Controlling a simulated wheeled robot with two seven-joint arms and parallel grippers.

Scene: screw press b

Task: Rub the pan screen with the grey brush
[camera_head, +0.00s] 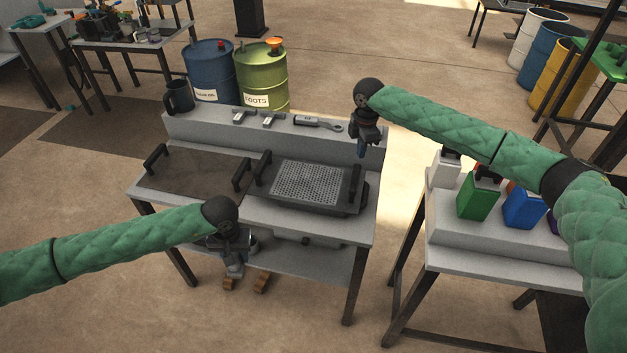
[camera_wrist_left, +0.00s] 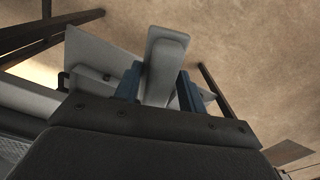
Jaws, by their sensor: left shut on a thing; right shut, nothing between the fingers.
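The pan screen (camera_head: 308,183), a perforated grey plate, lies in a dark pan with black handles on the right part of the bench top. My left gripper (camera_head: 235,268) is in front of the bench, lower than its top and left of the screen. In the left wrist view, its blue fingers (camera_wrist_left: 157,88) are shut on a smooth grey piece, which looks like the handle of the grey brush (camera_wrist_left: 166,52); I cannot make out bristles. My right gripper (camera_head: 362,152) is shut and empty above the bench's back right, apart from the screen.
A dark flat plate with black handles (camera_head: 195,172) lies left of the pan. The raised back ledge (camera_head: 215,124) holds a black mug (camera_head: 179,97) and metal tools. Brown pieces (camera_head: 262,282) stick out by the lower shelf (camera_head: 320,262). A table with coloured containers (camera_head: 478,200) stands right.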

